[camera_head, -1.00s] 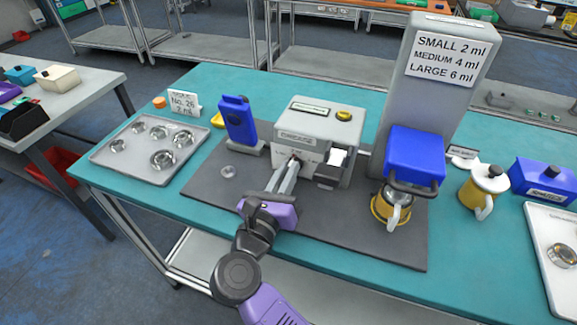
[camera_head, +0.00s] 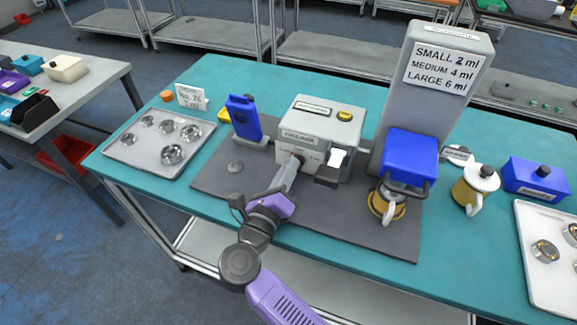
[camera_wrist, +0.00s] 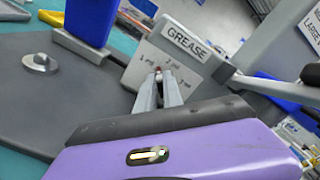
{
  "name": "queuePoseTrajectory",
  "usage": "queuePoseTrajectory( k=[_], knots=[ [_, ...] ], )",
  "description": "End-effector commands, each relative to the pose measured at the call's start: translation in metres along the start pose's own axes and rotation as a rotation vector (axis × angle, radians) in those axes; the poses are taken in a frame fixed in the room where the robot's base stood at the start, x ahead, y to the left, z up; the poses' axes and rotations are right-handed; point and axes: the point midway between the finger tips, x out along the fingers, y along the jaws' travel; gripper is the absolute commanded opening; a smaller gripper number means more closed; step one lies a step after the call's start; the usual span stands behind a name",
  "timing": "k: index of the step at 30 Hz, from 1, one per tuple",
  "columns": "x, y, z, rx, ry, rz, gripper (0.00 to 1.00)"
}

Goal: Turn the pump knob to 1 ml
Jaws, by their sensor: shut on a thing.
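The grey GREASE pump box (camera_head: 318,135) stands on the dark mat at the middle of the teal table. Its front panel also shows in the wrist view (camera_wrist: 186,40), with small ml marks around the knob. My gripper (camera_head: 296,163) reaches the lower left of this front face.
A metal disc (camera_head: 235,167) lies on the mat (camera_head: 330,220) at left. A blue device (camera_head: 243,118) stands beside the pump. The tall grey machine (camera_head: 402,110) with a blue head is at right. Trays with round metal parts lie at both table ends.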

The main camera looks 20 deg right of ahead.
Motion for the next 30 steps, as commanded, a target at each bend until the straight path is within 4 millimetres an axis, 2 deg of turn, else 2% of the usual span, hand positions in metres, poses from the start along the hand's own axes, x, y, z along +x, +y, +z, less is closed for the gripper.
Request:
queuePoseTrajectory(
  k=[10,11,13,14,24,30],
  knots=[
    [-0.001,0.001,0.001,-0.001,-0.002,0.001,0.00],
    [-0.001,0.001,0.001,-0.001,-0.002,0.001,0.17],
    [-0.001,0.001,0.001,-0.001,-0.002,0.001,0.30],
    [-0.001,0.001,0.000,-0.001,-0.002,0.001,0.33],
    [-0.003,0.001,0.000,-0.001,-0.002,0.001,0.33],
    [-0.028,0.002,-0.001,0.000,-0.004,0.003,0.33]
  ],
)
